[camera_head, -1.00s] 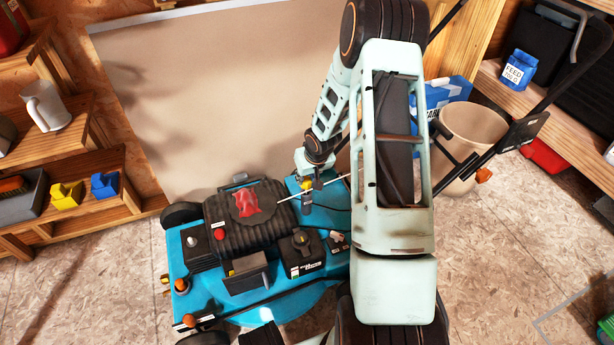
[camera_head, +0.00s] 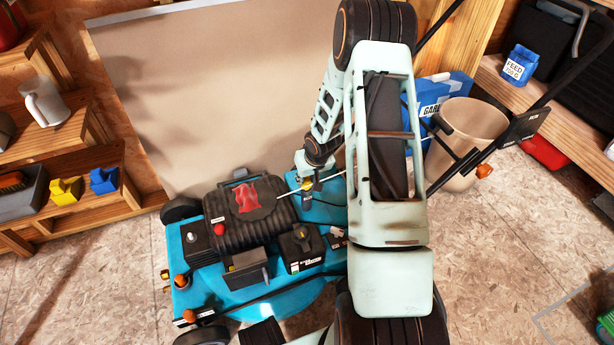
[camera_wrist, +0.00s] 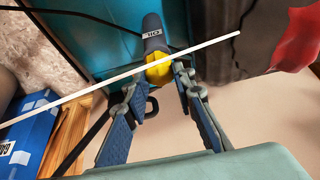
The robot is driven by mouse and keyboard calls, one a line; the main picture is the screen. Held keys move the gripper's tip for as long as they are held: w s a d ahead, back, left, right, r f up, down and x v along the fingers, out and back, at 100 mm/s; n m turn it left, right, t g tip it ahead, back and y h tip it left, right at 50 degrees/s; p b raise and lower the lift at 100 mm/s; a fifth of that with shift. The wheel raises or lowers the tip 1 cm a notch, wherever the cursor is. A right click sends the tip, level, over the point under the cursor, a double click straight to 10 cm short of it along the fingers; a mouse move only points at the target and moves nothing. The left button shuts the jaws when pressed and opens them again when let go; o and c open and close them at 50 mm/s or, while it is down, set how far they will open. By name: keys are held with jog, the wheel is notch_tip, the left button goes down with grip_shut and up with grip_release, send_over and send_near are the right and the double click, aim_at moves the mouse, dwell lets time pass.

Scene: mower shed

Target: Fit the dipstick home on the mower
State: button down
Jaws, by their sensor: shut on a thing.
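The blue-green mower (camera_head: 205,250) stands on the floor with its black engine cover (camera_head: 225,228) on top. My gripper (camera_wrist: 160,78) is shut on the yellow head of the dipstick (camera_wrist: 159,71), which also shows small in the head view (camera_head: 307,185). Directly beyond the yellow head is the dark tube marked OIL (camera_wrist: 152,38). Head and tube look in line; I cannot tell whether the dipstick is fully seated. A thin white rod (camera_wrist: 80,95) crosses close to the yellow head; I cannot tell whether it is joined to it.
A black cable (camera_wrist: 75,15) runs near the OIL tube. A beige bin (camera_head: 475,125) and a blue box (camera_head: 432,92) stand at the right. Wooden shelves (camera_head: 85,210) line the left.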

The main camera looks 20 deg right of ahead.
jog(key=shift+f, duration=0.3)
jog(key=c, duration=1.5)
grip_release()
jog(key=shift+c, duration=0.2)
jog(key=v, duration=1.2)
